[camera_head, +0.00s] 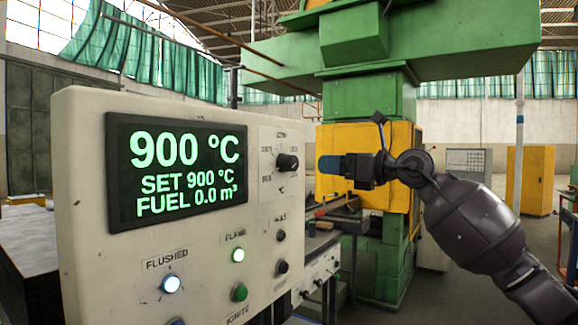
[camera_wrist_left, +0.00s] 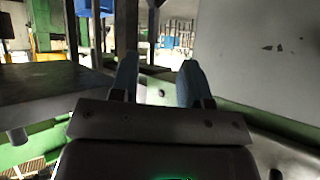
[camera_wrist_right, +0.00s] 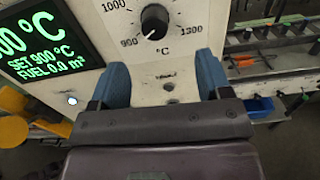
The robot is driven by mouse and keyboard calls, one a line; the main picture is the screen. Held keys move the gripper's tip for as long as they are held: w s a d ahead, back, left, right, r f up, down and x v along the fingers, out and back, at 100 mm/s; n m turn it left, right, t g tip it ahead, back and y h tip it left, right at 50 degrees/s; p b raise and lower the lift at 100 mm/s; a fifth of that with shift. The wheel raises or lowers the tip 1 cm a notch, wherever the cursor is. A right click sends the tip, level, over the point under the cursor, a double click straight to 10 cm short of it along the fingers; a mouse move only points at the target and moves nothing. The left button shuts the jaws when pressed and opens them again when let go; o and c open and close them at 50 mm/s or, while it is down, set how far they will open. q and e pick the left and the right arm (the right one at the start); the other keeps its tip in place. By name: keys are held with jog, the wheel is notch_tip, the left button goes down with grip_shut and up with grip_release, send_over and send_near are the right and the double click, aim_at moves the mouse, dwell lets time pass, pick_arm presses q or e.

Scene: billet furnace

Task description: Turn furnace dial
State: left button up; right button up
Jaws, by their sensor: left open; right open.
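The furnace dial is a black knob (camera_head: 287,162) with a scale around it, at the upper right of the pale control panel (camera_head: 85,235). In the right wrist view the dial (camera_wrist_right: 155,20) sits above the fingertips, its white mark toward the lower left near 900 °C. My right gripper (camera_head: 329,165) is open, to the right of the dial and apart from it, with nothing between its blue fingers in the right wrist view (camera_wrist_right: 163,80). My left gripper (camera_wrist_left: 154,80) is open and empty in the left wrist view.
The panel's screen (camera_head: 178,168) reads 900 °C, SET 900 °C, FUEL 0.0 m³. Below are a lit FLUSHED lamp (camera_head: 171,284), a lit FLAME lamp (camera_head: 238,255), a green button (camera_head: 239,292) and smaller black knobs (camera_head: 282,267). A green and yellow machine (camera_head: 370,95) stands behind.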

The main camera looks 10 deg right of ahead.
aim_at(296, 163)
jog(key=x, duration=0.9)
jog(key=shift+s+a+f, duration=0.25)
jog(key=shift+s+a, duration=0.05)
jog(key=shift+a, duration=0.05)
pick_arm(q)
jog(key=shift+s+d, duration=0.1)
jog(key=shift+s, duration=0.35)
pick_arm(e)
jog(key=shift+w+a, duration=0.3)
